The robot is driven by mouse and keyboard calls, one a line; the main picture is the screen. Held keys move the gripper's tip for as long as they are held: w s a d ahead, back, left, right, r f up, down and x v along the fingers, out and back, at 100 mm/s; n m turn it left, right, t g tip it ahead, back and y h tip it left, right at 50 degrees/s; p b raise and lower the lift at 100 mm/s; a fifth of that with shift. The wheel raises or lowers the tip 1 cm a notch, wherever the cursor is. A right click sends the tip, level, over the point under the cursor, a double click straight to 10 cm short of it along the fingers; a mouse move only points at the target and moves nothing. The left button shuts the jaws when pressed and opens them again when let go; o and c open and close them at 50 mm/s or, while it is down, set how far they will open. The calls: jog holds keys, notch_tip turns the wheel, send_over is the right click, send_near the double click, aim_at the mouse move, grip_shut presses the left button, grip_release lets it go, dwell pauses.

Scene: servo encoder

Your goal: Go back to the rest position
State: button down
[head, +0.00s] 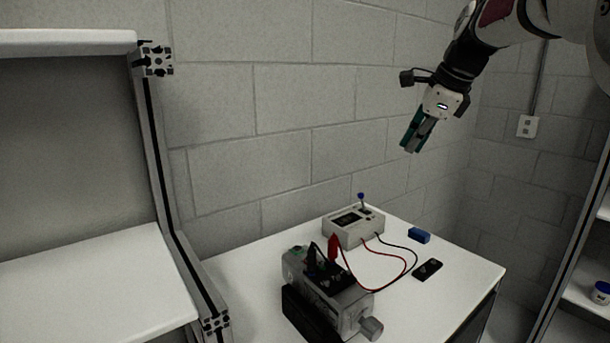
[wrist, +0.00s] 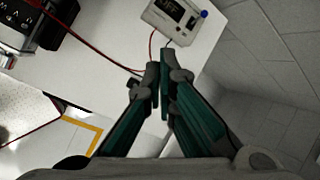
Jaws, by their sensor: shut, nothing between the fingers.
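My gripper (head: 411,148) hangs in the air above the right part of the white table (head: 245,285), well clear of everything on it. Its fingers are shut and empty. In the wrist view the closed fingertips (wrist: 160,82) show in the middle, with the table below them. A grey servo unit (head: 349,300) stands on a dark base at the front of the table. Behind it stands a beige meter box (head: 346,232) with a blue-tipped lever. Red and black leads join the two.
A blue block (head: 419,236) and a small black piece (head: 428,270) lie at the table's right. A shelf frame (head: 165,180) stands at left, another (head: 575,240) at right. A block wall (head: 300,110) is behind. The air around my gripper is clear.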

jog(key=s+a+n+p, duration=0.25)
jog(key=s+n, duration=0.75)
jog(key=s, duration=1.1)
jog(key=s+f+n+h, duration=0.1)
jog(key=s+f+n, duration=0.4)
jog(key=s, duration=0.4)
jog(key=s+a+f+n+g+h, duration=0.1)
jog(key=s+f+n, duration=0.5)
jog(key=s, duration=0.4)
jog(key=shift+a+f+n, duration=0.15)
jog(key=shift+f+n, duration=0.1)
jog(key=shift+n, duration=0.15)
